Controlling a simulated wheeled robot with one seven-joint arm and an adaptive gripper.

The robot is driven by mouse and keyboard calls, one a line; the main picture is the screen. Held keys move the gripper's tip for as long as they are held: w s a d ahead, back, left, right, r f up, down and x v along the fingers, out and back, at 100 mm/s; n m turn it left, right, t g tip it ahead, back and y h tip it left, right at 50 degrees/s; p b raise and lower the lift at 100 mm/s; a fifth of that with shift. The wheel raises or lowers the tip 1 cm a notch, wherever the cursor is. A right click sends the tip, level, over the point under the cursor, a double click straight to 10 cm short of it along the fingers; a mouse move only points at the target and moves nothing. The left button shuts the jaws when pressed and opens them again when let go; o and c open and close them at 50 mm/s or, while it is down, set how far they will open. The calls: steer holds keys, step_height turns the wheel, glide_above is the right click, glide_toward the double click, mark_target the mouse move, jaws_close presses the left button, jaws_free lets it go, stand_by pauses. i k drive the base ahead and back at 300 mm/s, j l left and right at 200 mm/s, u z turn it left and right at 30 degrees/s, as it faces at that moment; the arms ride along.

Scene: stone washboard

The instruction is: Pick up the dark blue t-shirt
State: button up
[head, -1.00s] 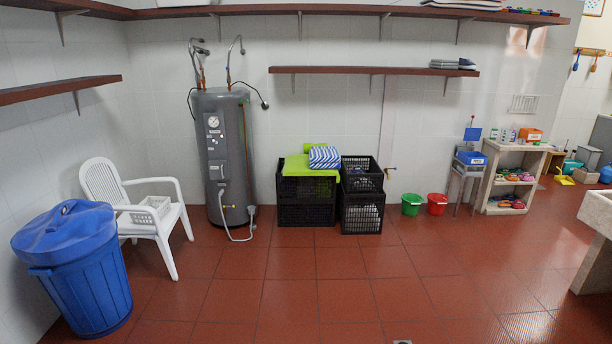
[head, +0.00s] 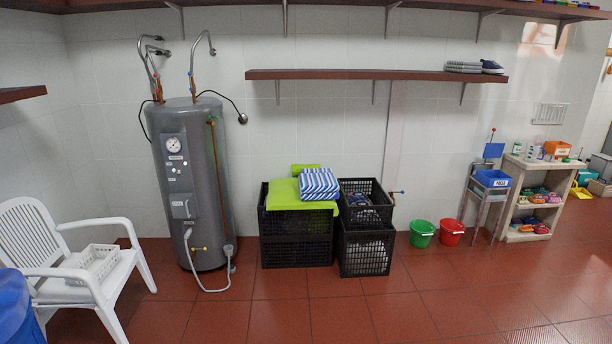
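I cannot make out a dark blue t-shirt for certain. Some dark bluish cloth (head: 357,199) lies inside the upper black crate (head: 372,214) of the right-hand stack against the back wall, mostly hidden by the crate's walls. On the upper wall shelf, a small flat stack of grey items (head: 463,67) lies next to a dark blue item (head: 491,67), too small to name. My gripper is not in view.
A green cloth (head: 285,195) and a blue-and-white striped folded cloth (head: 319,184) top the left black crate (head: 297,239). Green (head: 422,233) and red (head: 452,232) buckets, a grey water heater (head: 190,180) and a white chair (head: 75,262) flank them. Open red floor (head: 330,315) lies in front.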

mark_target(357, 196)
steer(key=i, duration=2.05)
steer(key=i+z, duration=0.25)
steer(key=i, duration=0.2)
steer(key=i+j+z, duration=0.25)
steer(key=i, duration=0.2)
steer(key=i+j+z, duration=0.2)
steer(key=i, duration=0.25)
steer(key=i+j+z, duration=0.45)
steer(key=j, duration=0.2)
steer(key=j+z, duration=0.2)
steer(key=j, duration=0.2)
steer(key=j+z, duration=0.2)
steer(key=j, duration=0.25)
steer(key=i, duration=0.05)
